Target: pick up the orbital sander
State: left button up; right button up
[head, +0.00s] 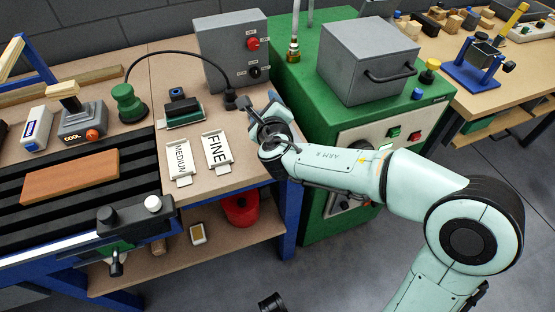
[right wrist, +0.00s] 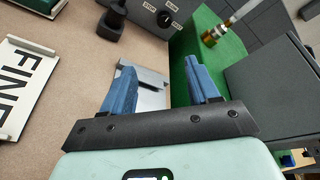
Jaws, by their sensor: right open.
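The orbital sander appears to be the green, round-topped tool (head: 128,102) at the back left of the bench in the head view. It stands upright, and a black cord arches from it to the right. My right gripper (head: 262,112) is far to its right, over the bench's right edge beside the green cabinet. In the right wrist view the right gripper (right wrist: 160,68) has its blue fingers apart. A pale plate (right wrist: 152,90) shows beyond and between them, and no grip on it is visible. The sander is outside the right wrist view. My left gripper is not in view.
A grey control box (head: 232,52) stands at the back. A grey iron-like tool (head: 83,118) sits left of the sander. The green cabinet (head: 296,80) borders the bench.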

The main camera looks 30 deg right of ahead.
aim_at(133, 111)
jog(key=k+j, duration=0.25)
jog(key=k, duration=0.15)
jog(key=k+j, duration=0.3)
jog(key=k, duration=0.15)
